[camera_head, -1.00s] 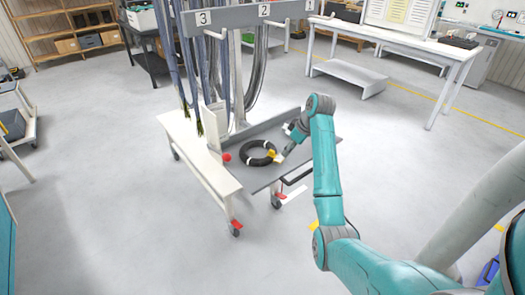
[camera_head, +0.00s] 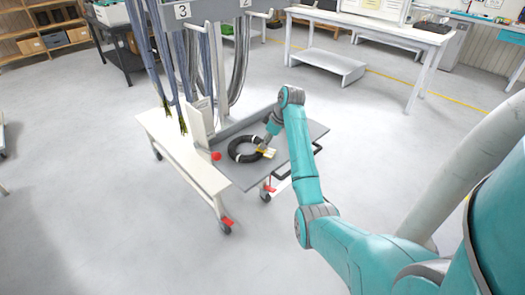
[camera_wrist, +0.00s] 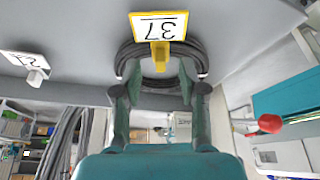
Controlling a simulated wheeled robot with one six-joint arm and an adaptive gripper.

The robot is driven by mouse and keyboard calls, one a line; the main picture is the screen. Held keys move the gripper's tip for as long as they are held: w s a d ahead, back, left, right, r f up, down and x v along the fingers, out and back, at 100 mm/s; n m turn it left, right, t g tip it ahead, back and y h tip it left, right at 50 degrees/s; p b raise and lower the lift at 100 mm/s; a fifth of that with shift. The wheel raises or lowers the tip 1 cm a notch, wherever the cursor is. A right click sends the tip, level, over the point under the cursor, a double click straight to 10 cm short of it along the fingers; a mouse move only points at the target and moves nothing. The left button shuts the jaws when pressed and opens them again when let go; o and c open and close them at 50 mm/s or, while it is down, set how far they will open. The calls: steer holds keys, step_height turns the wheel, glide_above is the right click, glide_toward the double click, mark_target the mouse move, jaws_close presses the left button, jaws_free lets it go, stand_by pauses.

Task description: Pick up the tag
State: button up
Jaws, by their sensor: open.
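A white tag with a yellow border, marked 37 (camera_wrist: 158,27), has a yellow clip and sits at a dark cable coil (camera_wrist: 140,52) in the wrist view. In the head view the tag (camera_head: 267,152) shows as a small pale yellow patch at the right side of the coil (camera_head: 238,150), which lies on a grey cart shelf. My gripper (camera_wrist: 160,80) is open, with its fingers spread to either side of the yellow clip's line. I cannot tell if the clip is between the fingertips. In the head view my gripper (camera_head: 270,140) is beside the tag, small and partly hidden.
A second white tag (camera_wrist: 25,62) with a white clip is at the left in the wrist view. The cart has a white side board (camera_head: 180,150), a grey shelf (camera_head: 240,180) and hanging cables (camera_head: 165,55). A red knob (camera_head: 216,156) stands near the coil. Floor around is open.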

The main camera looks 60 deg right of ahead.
mark_target(265, 151)
steer(key=shift+x, duration=1.55)
steer(key=shift+r, duration=0.1)
steer(key=c, duration=0.8)
